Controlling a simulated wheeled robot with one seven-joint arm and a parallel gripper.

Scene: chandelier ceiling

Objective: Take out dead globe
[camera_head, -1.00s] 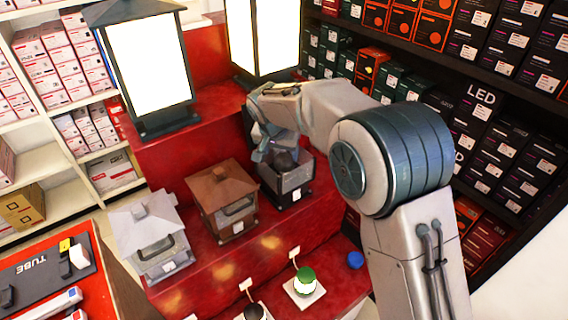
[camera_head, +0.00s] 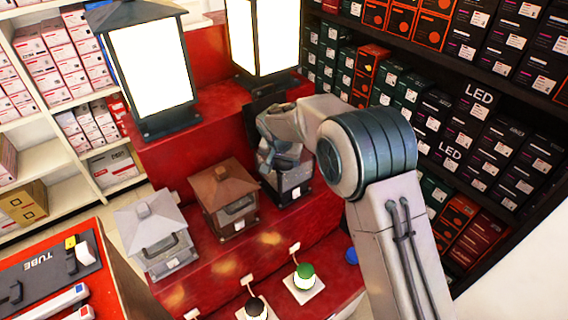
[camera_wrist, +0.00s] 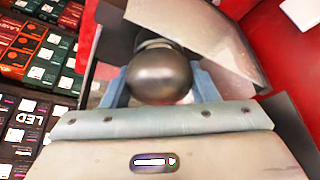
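A dark, glossy globe (camera_wrist: 160,76) sits in a pale socket inside an open grey lantern in the wrist view. My gripper (camera_wrist: 160,82) has one blue finger on each side of the globe, very close to it. I cannot tell whether the fingers press on it. In the head view my gripper (camera_head: 280,165) reaches down into the dark grey lantern (camera_head: 290,188), the rightmost on the red step. The globe is hidden there by my gripper. The lantern's tilted roof panel (camera_wrist: 195,30) shows beyond the globe.
A brown lantern (camera_head: 223,197) and a white lantern (camera_head: 154,238) stand to the left on the same step. Large lit lanterns (camera_head: 150,70) stand above. A green-topped bulb (camera_head: 304,277) and a dark bulb (camera_head: 256,308) sit on the lower step. Boxed shelves (camera_head: 480,130) rise at right.

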